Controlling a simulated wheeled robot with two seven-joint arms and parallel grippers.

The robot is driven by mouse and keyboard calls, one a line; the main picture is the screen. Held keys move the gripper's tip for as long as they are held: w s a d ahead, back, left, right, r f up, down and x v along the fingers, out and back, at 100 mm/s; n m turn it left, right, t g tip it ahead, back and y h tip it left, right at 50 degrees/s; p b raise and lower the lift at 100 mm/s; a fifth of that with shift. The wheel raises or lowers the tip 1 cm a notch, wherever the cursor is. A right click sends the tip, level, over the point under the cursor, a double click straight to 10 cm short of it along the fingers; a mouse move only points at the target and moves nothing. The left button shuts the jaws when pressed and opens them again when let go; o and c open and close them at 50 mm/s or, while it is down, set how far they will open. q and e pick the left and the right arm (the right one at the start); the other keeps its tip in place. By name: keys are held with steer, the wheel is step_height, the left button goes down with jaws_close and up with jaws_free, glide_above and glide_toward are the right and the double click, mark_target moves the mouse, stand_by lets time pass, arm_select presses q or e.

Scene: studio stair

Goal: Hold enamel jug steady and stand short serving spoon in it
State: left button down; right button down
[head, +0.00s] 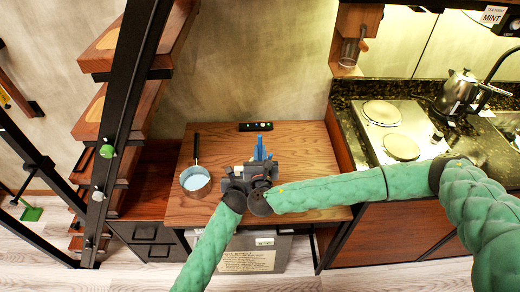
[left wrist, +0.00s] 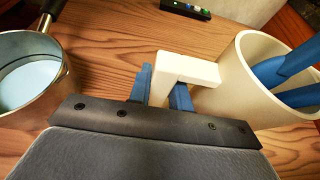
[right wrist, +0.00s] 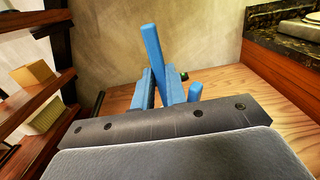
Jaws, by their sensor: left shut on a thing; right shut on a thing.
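The white enamel jug (left wrist: 236,88) stands on the wooden desk in the left wrist view, with its blocky handle towards my left gripper. My left gripper (head: 237,178) is shut on that handle, with one blue finger on each side of it. My right gripper (head: 262,178) is close beside it, shut on a blue bar that looks like the serving spoon (right wrist: 152,50). Blue shapes cross the jug's mouth in the left wrist view; I cannot tell spoon from fingers there, nor whether the spoon touches the bottom. In the head view the grippers hide the jug.
A metal saucepan (head: 195,181) with pale blue contents and a dark handle stands left of the grippers on the desk (head: 310,150). A small black strip (head: 256,126) lies at the back. Stair steps rise at left; a stone counter with a hob (head: 390,130) is at right.

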steer(key=shift+f, duration=0.15)
steer(key=c, duration=1.3)
jaws_free()
steer(key=shift+c, duration=0.2)
step_height(320, 180, up, 10)
stand_by(0.7)
stand_by(0.5)
arm_select(q)
steer(key=c, duration=1.2)
jaws_free()
